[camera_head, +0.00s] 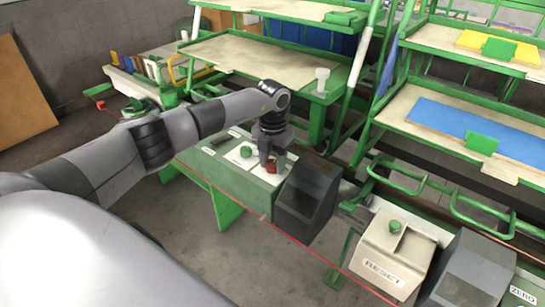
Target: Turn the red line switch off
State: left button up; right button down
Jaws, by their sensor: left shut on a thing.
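The red line switch (270,167) is a small red knob on a white plate on top of the green bench. My left gripper (272,163) reaches down over it from above, with its fingers around the red knob and shut on it. The fingers and wrist hide part of the knob, so its exact turn position cannot be told. My right gripper does not show.
A dark box (306,200) stands just right of the switch. A beige RESET box (393,250) with a green knob is further right. A thin red line (285,236) runs along the bench front. Green racks with trays stand behind.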

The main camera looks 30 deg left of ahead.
aim_at(273, 163)
pick_arm(q)
jog(key=n+p, duration=0.1)
jog(key=n, duration=0.3)
jog(key=shift+w+r+n+p, duration=0.1)
jog(key=shift+n+p, duration=0.3)
jog(key=shift+n, duration=0.3)
jog(key=o, duration=1.1)
jog(key=shift+c, duration=0.2)
notch_tip(273, 163, up, 7)
jog(key=shift+r, duration=0.1)
